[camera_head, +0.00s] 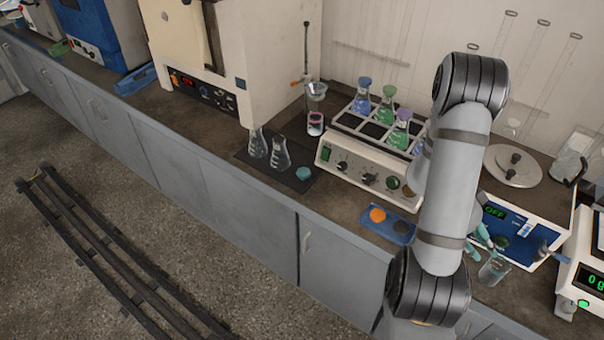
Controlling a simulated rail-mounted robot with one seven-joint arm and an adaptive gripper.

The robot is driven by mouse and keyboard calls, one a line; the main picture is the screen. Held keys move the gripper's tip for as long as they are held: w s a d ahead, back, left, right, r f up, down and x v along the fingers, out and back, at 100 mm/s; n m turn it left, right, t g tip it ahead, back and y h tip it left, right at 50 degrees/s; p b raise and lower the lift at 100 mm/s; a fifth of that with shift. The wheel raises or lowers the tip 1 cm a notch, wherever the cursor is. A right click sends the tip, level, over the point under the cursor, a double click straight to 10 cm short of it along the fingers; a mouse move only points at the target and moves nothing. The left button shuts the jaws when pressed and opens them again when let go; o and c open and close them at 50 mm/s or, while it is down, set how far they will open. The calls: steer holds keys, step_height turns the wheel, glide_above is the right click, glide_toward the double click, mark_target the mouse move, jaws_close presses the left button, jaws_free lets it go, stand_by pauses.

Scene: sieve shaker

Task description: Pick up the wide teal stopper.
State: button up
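The wide teal stopper (303,173) looks like a flat teal disc. My grey arm crosses the right part of the view, well to the right of the stopper. Small teal pieces (490,238) show beside the arm, above a small glass vessel (494,271). They may be my fingertips, but I cannot tell. The rest of my gripper is hidden behind the arm, so its opening does not show.
A shaker (345,167) holding several colour-stoppered flasks stands right of the mat. A metal stand (304,60) and a tall cream instrument (270,50) stand behind.

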steer(key=shift+o, duration=0.5)
steer(key=o, duration=0.7)
steer(key=shift+o, duration=0.3)
